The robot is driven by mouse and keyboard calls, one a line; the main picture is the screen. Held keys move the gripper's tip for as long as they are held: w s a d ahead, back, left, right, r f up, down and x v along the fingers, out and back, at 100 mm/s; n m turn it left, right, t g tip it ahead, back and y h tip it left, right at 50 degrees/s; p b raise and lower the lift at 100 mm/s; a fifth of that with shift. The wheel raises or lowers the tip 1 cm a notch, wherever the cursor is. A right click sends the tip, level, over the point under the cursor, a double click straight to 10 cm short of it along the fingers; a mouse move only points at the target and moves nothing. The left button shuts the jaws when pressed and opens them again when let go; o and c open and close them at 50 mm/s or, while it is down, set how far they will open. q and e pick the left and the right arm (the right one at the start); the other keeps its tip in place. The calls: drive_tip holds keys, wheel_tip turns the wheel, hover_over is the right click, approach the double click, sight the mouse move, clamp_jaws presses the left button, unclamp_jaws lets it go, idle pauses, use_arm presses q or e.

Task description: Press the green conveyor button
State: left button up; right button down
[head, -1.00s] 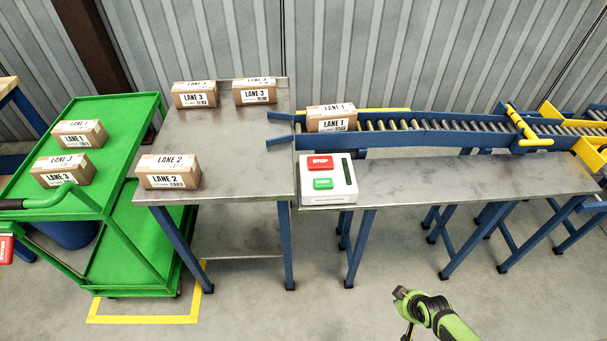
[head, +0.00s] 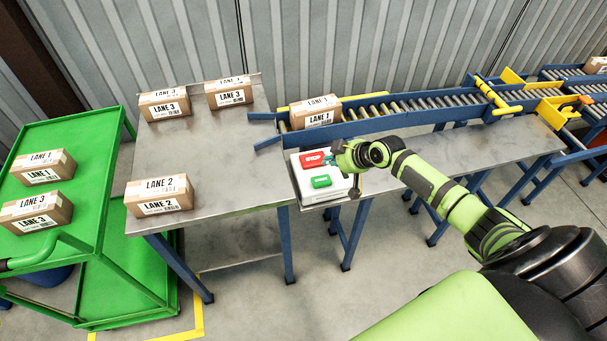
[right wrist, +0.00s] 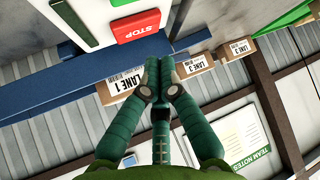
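The green conveyor button (head: 321,181) is on the near part of a white control box (head: 305,190), nearer the camera than the red STOP button (head: 312,158). The box stands on the front left corner of the conveyor table. My right gripper (head: 333,160) is over the right part of the box, just right of the red button and apart from the green one. In the right wrist view its fingers (right wrist: 160,62) are together and empty. The STOP button (right wrist: 137,25) and a sliver of the green button (right wrist: 124,2) show there. My left gripper is not in view.
A LANE 1 carton (head: 315,112) sits on the roller conveyor (head: 400,117) behind the box. The steel table (head: 215,150) to the left holds several cartons. A green cart (head: 85,170) with cartons stands farther left. The conveyor table's surface (head: 470,150) is clear right of my arm.

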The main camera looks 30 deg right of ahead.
drive_tip(key=shift+w+a+r, duration=0.3)
drive_tip(key=shift+r, duration=0.2)
drive_tip(key=shift+w+a+r, duration=0.25)
drive_tip(key=shift+w+r, duration=0.05)
drive_tip(key=shift+r, duration=0.2)
drive_tip(key=b, duration=0.8)
approach(315, 176)
drive_tip(key=x, duration=0.5)
drive_tip(key=shift+w+r, duration=0.15)
drive_tip(key=shift+r, duration=0.05)
drive_tip(key=shift+f, duration=0.1)
drive_tip(key=shift+f, duration=0.3)
